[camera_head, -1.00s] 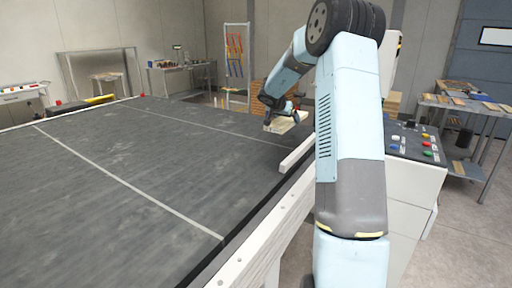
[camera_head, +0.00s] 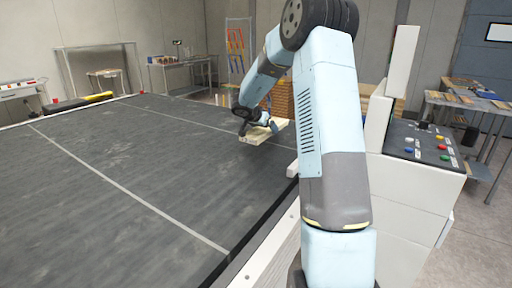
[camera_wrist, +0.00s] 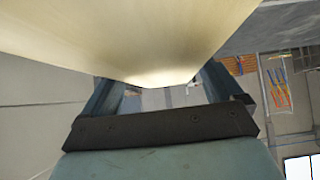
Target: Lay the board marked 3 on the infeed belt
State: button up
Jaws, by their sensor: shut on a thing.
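A pale wooden board (camera_head: 258,135) is held in my gripper (camera_head: 262,124) over the far right part of the dark grey belt (camera_head: 120,150). From the head view I cannot tell whether the board touches the belt or hovers just above it. Its marking is not readable. In the wrist view the board (camera_wrist: 140,35) fills the upper part of the picture, close in front of the jaws (camera_wrist: 165,98). The jaws are shut on the board, though their contact with it is partly hidden.
A white side rail (camera_head: 262,250) runs along the belt's near right edge. A control panel (camera_head: 425,145) with coloured buttons stands right of my arm. White lines cross the belt, and the belt's left and middle are clear. A workbench (camera_head: 470,105) stands at the far right.

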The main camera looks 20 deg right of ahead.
jog(key=a+f, duration=0.1)
jog(key=f, duration=0.1)
jog(key=a+f, duration=0.2)
jog(key=shift+s+a+f, duration=0.1)
jog(key=shift+a+f, duration=0.3)
jog(key=shift+f, duration=0.75)
jog(key=shift+a+f, duration=0.15)
jog(key=shift+f, duration=0.8)
jog(key=o, duration=1)
jog(key=shift+c, duration=0.2)
